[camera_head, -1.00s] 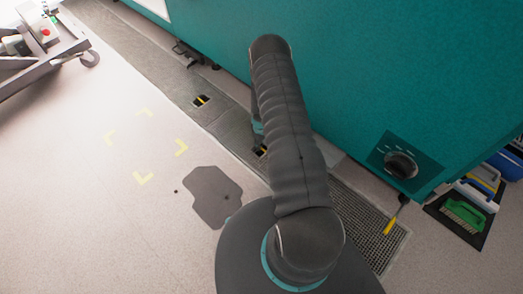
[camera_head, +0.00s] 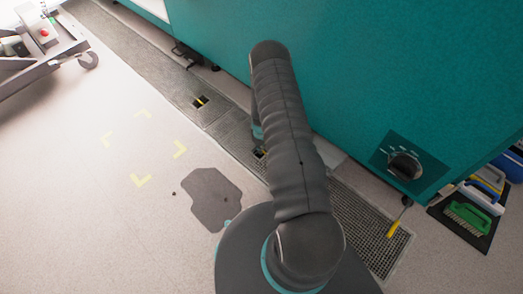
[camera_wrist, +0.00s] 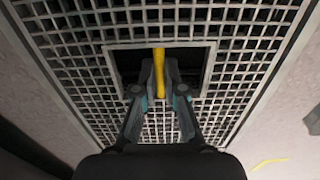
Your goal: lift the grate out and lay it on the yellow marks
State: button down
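The grate (camera_wrist: 75,65) is a grey metal grid in a floor channel along the teal cabinet. In the wrist view it has a square opening crossed by a yellow bar (camera_wrist: 159,65). My gripper (camera_wrist: 160,78) is over that opening, its fingers narrowly apart on either side of the bar; firm contact cannot be made out.
The teal cabinet (camera_head: 350,80) with a black knob (camera_head: 405,167) stands close behind the channel. A wheeled cart (camera_head: 45,60) is at upper left. Brushes on a dark mat (camera_head: 470,225) lie at right. A dark patch (camera_head: 212,197) lies between marks and base. Another grate opening (camera_head: 200,102) is farther along.

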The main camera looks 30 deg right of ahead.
jog(key=shift+r, duration=0.15)
jog(key=shift+r+p, duration=1.75)
jog(key=shift+r, duration=1.95)
